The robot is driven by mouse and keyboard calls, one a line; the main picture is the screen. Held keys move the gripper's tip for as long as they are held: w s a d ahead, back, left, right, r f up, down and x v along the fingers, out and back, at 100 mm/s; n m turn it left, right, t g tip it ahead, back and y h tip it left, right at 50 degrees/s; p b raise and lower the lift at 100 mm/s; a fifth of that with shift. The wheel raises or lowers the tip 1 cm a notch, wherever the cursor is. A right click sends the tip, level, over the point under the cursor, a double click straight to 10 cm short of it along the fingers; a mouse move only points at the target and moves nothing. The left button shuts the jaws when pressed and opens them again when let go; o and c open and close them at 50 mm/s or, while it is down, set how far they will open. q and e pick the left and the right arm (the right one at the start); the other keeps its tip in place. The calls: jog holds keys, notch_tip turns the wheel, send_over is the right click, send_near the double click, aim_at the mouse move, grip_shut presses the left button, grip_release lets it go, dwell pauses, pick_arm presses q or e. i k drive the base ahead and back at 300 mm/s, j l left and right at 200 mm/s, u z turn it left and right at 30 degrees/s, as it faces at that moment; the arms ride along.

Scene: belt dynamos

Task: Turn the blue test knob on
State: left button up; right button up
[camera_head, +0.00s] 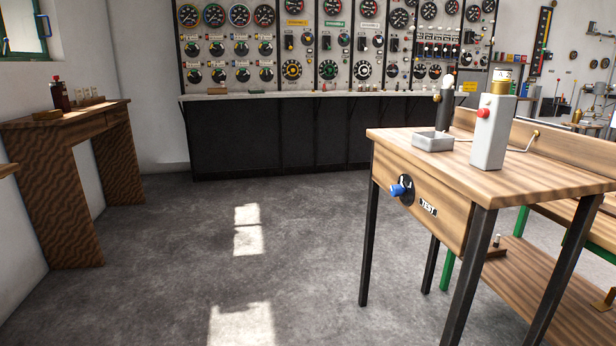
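The blue test knob (397,190) sticks out from a round black plate (406,188) on the front of a wooden bench (440,207) at the right. Which setting the knob is at is too small to tell. Neither of my grippers shows in the head view.
On the bench top stand a grey box with a red button (488,135), a grey open tray (433,142) and a dark upright part (445,105). A wooden table (70,120) is at the left. A gauge panel (325,45) lines the back. The floor (180,260) left of the bench is clear.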

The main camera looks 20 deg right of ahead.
aim_at(395, 191)
jog(key=i+j, duration=0.1)
jog(key=i, duration=0.55)
jog(key=i+j, duration=0.15)
jog(key=i, duration=0.5)
jog(key=u, duration=0.05)
